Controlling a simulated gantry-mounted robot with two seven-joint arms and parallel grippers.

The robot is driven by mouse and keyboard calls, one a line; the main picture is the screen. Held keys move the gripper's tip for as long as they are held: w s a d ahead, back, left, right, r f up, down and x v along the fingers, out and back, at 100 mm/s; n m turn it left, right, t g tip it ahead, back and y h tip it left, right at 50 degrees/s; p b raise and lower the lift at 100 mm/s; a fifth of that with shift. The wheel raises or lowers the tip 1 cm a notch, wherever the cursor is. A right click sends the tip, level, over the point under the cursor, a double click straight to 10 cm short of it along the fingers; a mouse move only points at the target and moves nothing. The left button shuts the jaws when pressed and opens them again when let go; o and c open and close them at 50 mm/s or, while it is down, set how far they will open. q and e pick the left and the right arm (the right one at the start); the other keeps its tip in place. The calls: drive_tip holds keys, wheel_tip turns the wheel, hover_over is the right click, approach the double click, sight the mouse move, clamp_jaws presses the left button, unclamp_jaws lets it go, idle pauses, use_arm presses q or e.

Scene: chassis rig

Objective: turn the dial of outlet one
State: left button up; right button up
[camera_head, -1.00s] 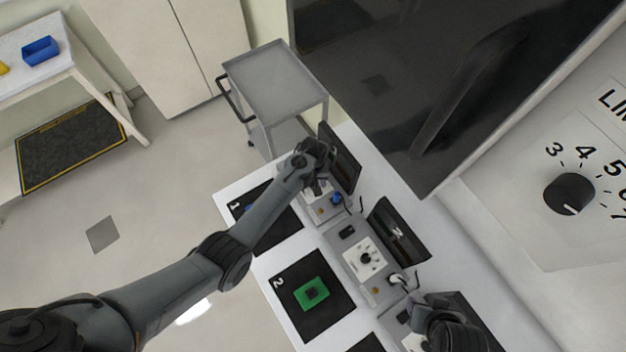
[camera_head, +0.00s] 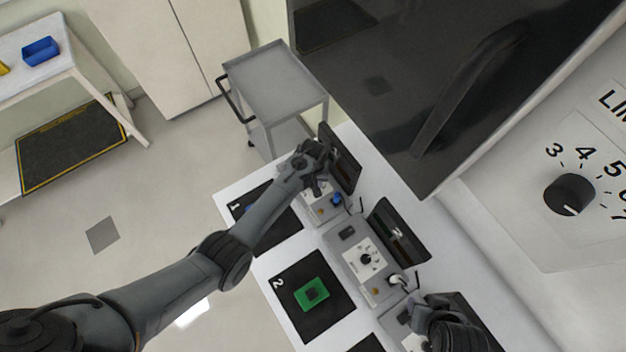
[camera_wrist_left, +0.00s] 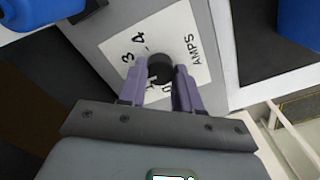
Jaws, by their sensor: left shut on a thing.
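The black dial of outlet one (camera_wrist_left: 160,68) sits on a white AMPS scale plate (camera_wrist_left: 187,48) in the left wrist view, with the marks 3 and 4 showing beside it. My left gripper (camera_wrist_left: 161,75) is shut on the dial, with its purple fingers on either side. In the head view my left gripper (camera_head: 318,184) is over the first grey outlet unit (camera_head: 323,212), and hides its dial. My right gripper (camera_head: 424,312) is at the lower right, over a farther unit; its fingers are not clear.
Outlet two's unit (camera_head: 347,233) with its own dial (camera_head: 366,259) stands beside outlet one. A green block (camera_head: 312,293) lies on black mat 2 (camera_head: 325,325). A dark screen (camera_head: 400,110) hangs behind the bench. A grey cart (camera_head: 275,80) stands beyond its far end.

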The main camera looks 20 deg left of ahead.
use_arm(q)
drive_tip(key=shift+m, duration=0.3)
drive_tip(key=m+p, duration=0.1)
drive_tip(key=m, duration=0.2)
drive_tip(key=shift+p, duration=0.3)
drive_tip(key=shift+m+p, duration=0.45)
drive_tip(key=shift+m, duration=1.55)
drive_tip(key=o, duration=1)
drive_tip(key=shift+o, duration=0.2)
drive_tip(key=shift+r, duration=0.1)
